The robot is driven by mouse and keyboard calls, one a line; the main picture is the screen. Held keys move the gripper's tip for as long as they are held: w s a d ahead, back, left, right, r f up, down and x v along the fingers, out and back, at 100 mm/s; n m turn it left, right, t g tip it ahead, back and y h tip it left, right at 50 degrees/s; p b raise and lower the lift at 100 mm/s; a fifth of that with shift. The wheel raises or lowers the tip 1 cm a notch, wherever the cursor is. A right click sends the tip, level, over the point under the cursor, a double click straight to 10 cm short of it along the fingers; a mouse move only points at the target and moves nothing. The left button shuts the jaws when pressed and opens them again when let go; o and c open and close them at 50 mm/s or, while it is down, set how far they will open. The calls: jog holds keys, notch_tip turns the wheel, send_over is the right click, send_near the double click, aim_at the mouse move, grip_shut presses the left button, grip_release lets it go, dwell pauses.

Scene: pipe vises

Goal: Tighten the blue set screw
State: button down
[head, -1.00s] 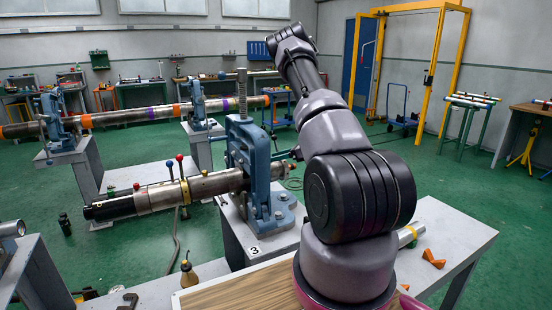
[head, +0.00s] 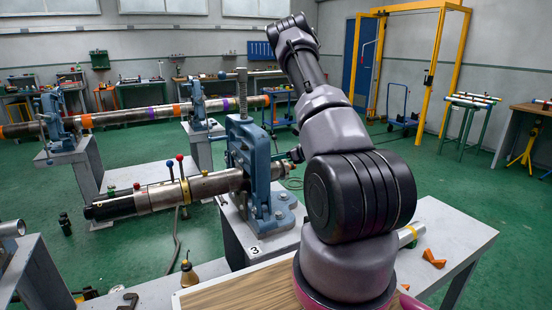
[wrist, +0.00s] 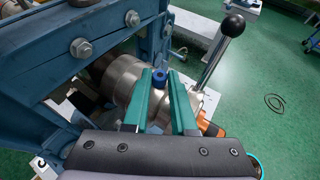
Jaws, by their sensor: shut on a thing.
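The blue set screw (wrist: 160,80) stands up from a steel pipe fitting (wrist: 123,78) in the wrist view. My gripper (wrist: 160,73) has two teal fingers, one on each side of the screw, and is shut on it. The screw's lower end is partly hidden. The blue pipe vise (head: 248,165) marked 3 clamps the pipe (head: 150,196) on a grey stand.
A metal lever with a black knob (wrist: 234,25) rises close to the right finger. An orange part (wrist: 208,127) lies near that finger's base. The blue vise frame (wrist: 60,45) stands close on the left. Green floor is open at the right.

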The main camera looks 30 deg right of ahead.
jog(key=c, duration=0.7)
grip_release()
jog(key=shift+c, duration=0.2)
jog(key=v, duration=1)
jog(key=shift+s+r, duration=0.15)
jog(key=shift+s, duration=0.2)
jog(key=shift+d, duration=0.2)
